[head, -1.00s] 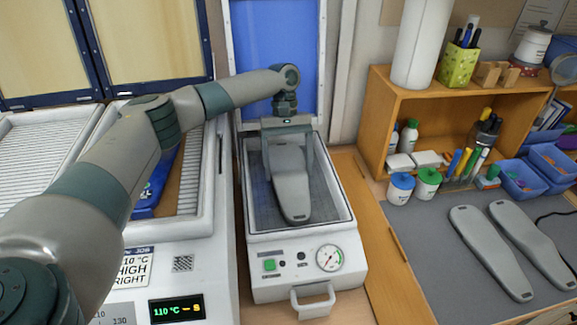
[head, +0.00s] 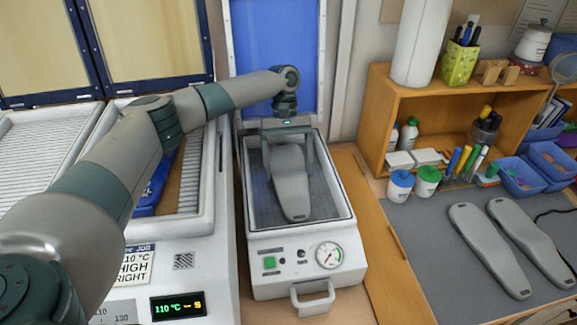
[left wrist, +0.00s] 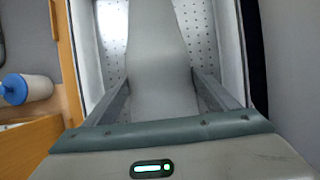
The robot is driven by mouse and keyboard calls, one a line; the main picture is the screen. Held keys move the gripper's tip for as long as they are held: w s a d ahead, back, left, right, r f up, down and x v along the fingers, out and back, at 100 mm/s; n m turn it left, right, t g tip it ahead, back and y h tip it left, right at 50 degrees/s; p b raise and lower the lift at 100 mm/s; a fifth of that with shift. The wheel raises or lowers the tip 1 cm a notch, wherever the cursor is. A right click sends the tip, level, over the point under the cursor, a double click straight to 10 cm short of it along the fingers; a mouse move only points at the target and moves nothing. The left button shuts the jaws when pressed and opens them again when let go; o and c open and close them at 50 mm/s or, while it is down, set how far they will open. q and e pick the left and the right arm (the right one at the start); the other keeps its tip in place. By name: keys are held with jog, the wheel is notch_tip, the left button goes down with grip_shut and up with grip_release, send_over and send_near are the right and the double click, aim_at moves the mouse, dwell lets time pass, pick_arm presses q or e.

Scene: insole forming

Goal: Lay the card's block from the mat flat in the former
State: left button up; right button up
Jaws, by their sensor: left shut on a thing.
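A grey sole-shaped block (head: 293,195) is in the former (head: 301,231), a white open-topped box with a perforated floor, a gauge and a front handle. It lies lengthwise, its narrower end toward the front handle. My left gripper (head: 290,168) is shut on the block, with one finger on each side. The left wrist view also shows the block (left wrist: 155,60) between the fingers (left wrist: 158,92). I cannot tell whether its underside touches the floor. My right gripper is out of view.
Two more grey blocks (head: 488,250) (head: 530,240) lie on the dark grey mat (head: 425,268) at the right. A wooden shelf (head: 385,120) with bottles and pens stands behind it. A white heater (head: 190,245) with a 110 °C display stands left of the former.

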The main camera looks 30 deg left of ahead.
pick_arm(q)
jog(key=o, duration=1.5)
jog(key=shift+c, duration=0.2)
jog(key=shift+r, duration=0.1)
jog(key=shift+w+a+r+b, duration=0.15)
jog(key=shift+w+r+b, duration=0.2)
jog(key=shift+r, duration=0.25)
jog(key=b+v, duration=0.2)
jog(key=v, duration=1.4)
jog(key=shift+s, duration=0.15)
